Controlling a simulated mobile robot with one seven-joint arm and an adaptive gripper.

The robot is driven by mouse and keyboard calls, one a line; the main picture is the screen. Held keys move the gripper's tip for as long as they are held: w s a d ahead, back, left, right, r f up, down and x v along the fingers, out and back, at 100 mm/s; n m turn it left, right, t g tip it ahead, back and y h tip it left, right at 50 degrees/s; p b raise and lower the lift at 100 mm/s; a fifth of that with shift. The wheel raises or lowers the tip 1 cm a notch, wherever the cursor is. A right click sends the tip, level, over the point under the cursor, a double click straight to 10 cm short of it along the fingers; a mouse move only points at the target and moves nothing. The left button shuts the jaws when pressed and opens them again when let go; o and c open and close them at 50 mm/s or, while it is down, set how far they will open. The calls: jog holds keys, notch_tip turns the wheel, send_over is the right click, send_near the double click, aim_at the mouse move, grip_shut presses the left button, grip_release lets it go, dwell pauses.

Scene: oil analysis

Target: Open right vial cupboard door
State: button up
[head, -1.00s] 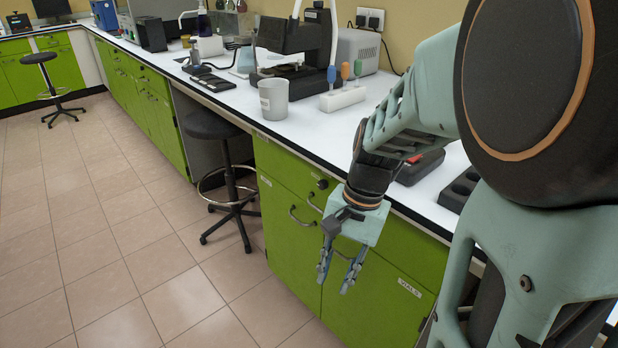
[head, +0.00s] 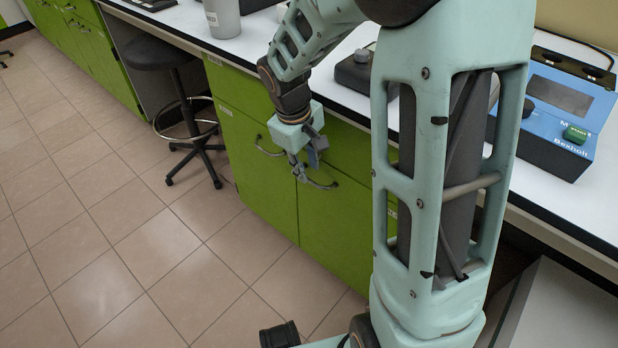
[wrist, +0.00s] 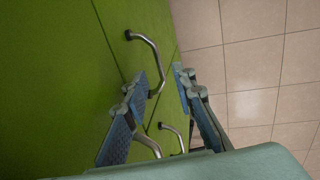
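The green vial cupboard's right door (head: 335,230) is closed, its label mostly hidden behind my arm. Its curved metal handle (head: 322,185) shows just below my gripper (head: 305,167). The left door (head: 262,185) is also closed, with its own handle (head: 268,149). In the wrist view, my gripper (wrist: 163,85) is open, its two blue-padded fingers apart. The end of a curved handle (wrist: 151,55) lies between the fingertips in the picture; contact cannot be told. A lower handle (wrist: 174,135) shows between the fingers, nearer the palm. The gripper holds nothing.
The white worktop (head: 345,45) runs above the cupboards. A black stool (head: 160,55) stands to the left. A blue instrument (head: 560,110) sits on the worktop at right. The tiled floor (head: 150,260) in front of the doors is clear.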

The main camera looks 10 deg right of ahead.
aim_at(310, 180)
jog(key=shift+w+d+f+b, duration=0.15)
jog(key=shift+f+b, duration=0.1)
jog(key=shift+f, duration=0.7)
jog(key=shift+w+d+f+b, duration=0.15)
jog(key=shift+f+b, duration=0.1)
jog(key=shift+f, duration=0.7)
grip_shut()
jog(key=shift+s, duration=0.1)
